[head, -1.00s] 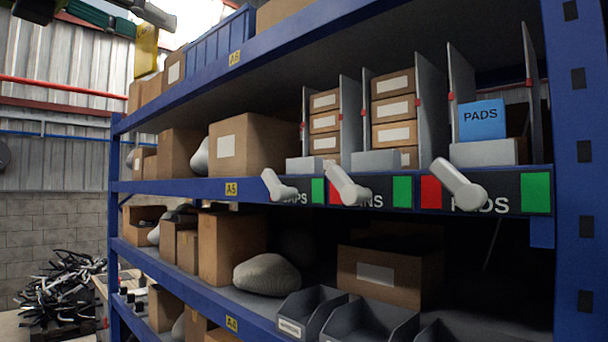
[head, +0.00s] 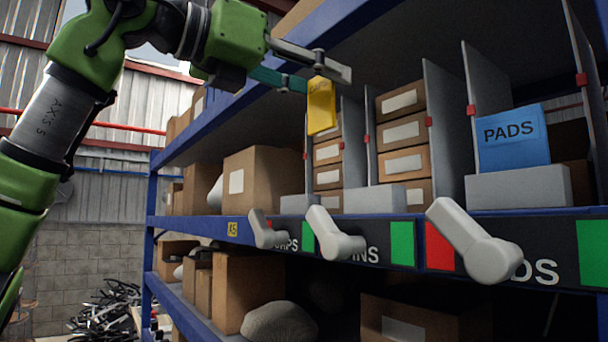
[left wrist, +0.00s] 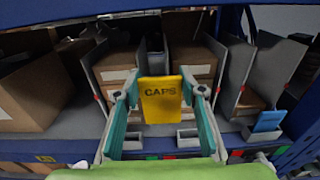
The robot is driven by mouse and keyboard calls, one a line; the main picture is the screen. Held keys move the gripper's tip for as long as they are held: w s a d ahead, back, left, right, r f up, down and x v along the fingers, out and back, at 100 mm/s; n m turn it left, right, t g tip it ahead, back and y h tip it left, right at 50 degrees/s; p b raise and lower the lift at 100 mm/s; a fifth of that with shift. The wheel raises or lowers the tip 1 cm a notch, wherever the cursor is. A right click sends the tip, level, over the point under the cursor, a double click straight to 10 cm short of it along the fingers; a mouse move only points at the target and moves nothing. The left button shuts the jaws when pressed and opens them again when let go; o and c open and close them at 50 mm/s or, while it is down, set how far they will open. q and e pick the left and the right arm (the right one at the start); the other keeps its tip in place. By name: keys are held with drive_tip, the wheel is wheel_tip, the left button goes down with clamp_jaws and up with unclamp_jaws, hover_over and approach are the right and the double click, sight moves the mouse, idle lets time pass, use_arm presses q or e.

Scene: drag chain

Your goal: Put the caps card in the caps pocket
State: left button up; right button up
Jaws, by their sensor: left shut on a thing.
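The yellow caps card (head: 321,106) is held upright in my left gripper (head: 318,72), in front of the shelf and above the front-lip level of the pockets. In the left wrist view the card (left wrist: 160,100) faces the camera with its CAPS lettering readable, between the two teal fingers (left wrist: 160,112). The caps pocket (head: 297,204) is the leftmost divided bay, with a grey front block and stacked brown boxes. The card is apart from it. The caps label (head: 287,245) is partly covered by a white lever (head: 262,230). My right gripper is out of view.
A blue PADS card (head: 513,140) stands in the right bay. The pins bay (head: 375,200) lies between. White levers (head: 335,235) stick out from the shelf front. Thin grey dividers (head: 443,120) separate bays. The upper shelf beam (head: 370,25) is close to the gripper.

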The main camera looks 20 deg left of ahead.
use_arm(q)
drive_tip(key=w+a+f, duration=0.1)
drive_tip(key=w+f, duration=0.1)
drive_tip(key=w+a+f+p, duration=0.1)
drive_tip(key=w+a+f, duration=0.1)
drive_tip(key=w, duration=0.1)
drive_tip(key=w+a+f, duration=0.1)
drive_tip(key=w+f, duration=0.1)
drive_tip(key=f, duration=0.1)
drive_tip(key=shift+w+a, duration=0.25)
drive_tip(key=shift+w, duration=0.15)
drive_tip(key=f, duration=0.1)
drive_tip(key=a+f+p, duration=0.1)
drive_tip(key=f, duration=0.1)
drive_tip(key=shift+w+f+p, duration=0.1)
drive_tip(key=shift+w+p, duration=0.1)
drive_tip(key=shift+p, duration=0.1)
drive_tip(key=shift+w+f, duration=0.1)
drive_tip(key=shift+f, duration=0.4)
drive_tip(key=shift+d, duration=0.1)
drive_tip(key=shift+f, duration=0.2)
drive_tip(key=o, duration=0.9)
drive_tip(key=shift+r, duration=0.1)
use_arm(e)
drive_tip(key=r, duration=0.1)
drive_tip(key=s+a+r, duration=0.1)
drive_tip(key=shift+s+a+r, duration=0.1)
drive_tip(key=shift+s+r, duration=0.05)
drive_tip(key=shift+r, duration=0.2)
